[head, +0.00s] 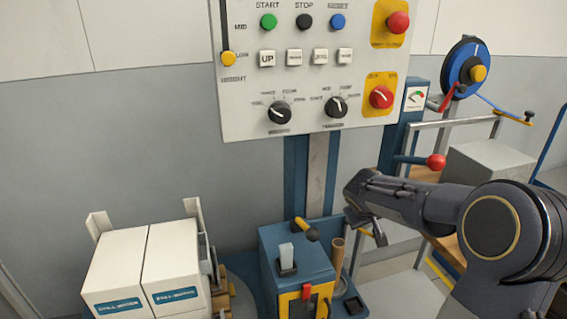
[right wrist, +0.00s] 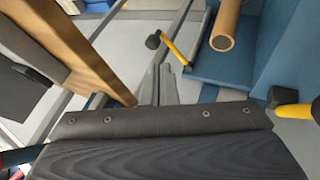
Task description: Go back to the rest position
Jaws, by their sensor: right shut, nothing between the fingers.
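My right arm comes in from the right in the head view. Its gripper (head: 378,234) points downward in front of the blue post, to the right of the brown tube. In the right wrist view the fingers (right wrist: 163,86) are together, with nothing between them. A yellow lever with a black knob (right wrist: 174,48) shows just beyond the fingertips there; I cannot tell whether they touch. My left gripper is not in view.
The control panel (head: 235,110) stands above a blue box with a yellow lever (head: 305,228). The brown tube (head: 336,262) stands beside this box. Two white cartons (head: 118,262) are at lower left. A red-knobbed lever (head: 435,162) and blue wheel (head: 462,68) are near my right arm.

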